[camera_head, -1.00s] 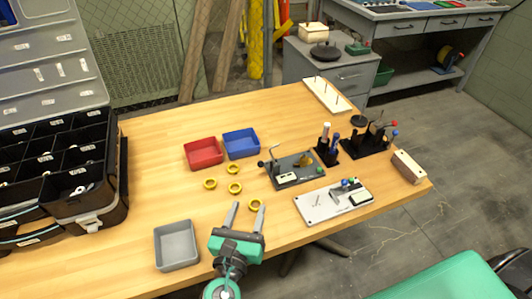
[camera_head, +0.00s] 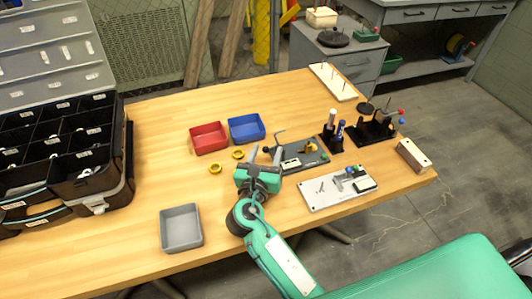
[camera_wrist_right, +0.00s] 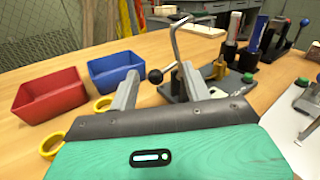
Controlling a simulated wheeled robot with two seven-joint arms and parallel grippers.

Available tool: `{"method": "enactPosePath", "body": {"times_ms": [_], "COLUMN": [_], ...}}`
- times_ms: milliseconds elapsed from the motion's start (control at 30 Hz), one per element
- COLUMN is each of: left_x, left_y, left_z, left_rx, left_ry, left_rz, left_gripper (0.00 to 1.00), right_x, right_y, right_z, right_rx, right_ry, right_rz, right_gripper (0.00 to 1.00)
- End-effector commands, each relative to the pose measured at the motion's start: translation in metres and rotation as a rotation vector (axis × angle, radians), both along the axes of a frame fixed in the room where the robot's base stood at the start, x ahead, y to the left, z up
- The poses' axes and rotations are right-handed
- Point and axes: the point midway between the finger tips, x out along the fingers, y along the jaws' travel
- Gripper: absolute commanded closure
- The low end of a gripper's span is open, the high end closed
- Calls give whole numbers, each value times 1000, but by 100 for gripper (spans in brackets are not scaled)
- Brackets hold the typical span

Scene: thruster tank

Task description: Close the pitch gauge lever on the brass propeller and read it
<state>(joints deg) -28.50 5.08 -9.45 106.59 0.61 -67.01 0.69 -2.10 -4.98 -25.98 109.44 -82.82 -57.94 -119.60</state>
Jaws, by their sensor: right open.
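The brass propeller (camera_head: 310,147) sits on a dark grey gauge plate (camera_head: 298,165) in the middle of the table. A lever with a black ball knob (camera_wrist_right: 155,76) and a bent metal rod (camera_wrist_right: 178,40) stand at the plate's near left end. The brass propeller also shows behind them in the right wrist view (camera_wrist_right: 213,69). My right gripper (camera_head: 266,158) is open, at the left end of the gauge plate. In the wrist view the knob appears between its fingertips; I cannot tell whether they touch it. The gauge's reading is too small to read. My left gripper is not in view.
A red bin (camera_head: 209,139) and a blue bin (camera_head: 246,128) stand left of the gauge, with yellow rings (camera_head: 215,168) in front. A white plate with a fixture (camera_head: 325,198) lies right of my gripper. Black stands (camera_head: 372,133) are farther right. A grey tray (camera_head: 181,228) is at the front left.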

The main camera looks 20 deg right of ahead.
Motion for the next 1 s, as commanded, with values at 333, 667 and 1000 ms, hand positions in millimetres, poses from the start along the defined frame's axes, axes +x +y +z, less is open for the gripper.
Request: {"method": "enactPosePath", "body": {"times_ms": [333, 667, 1000], "left_x": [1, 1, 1], "left_y": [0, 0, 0], "left_z": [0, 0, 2], "left_rx": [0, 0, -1], "left_ry": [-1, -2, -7], "left_rz": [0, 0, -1], "left_gripper": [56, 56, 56], "right_x": [1, 2, 2], "right_y": [-1, 0, 1], "right_z": [0, 0, 2], "right_rx": [0, 1, 5], "right_ry": [0, -1, -2], "right_rz": [0, 4, 6], "right_gripper": [65, 100, 100]}}
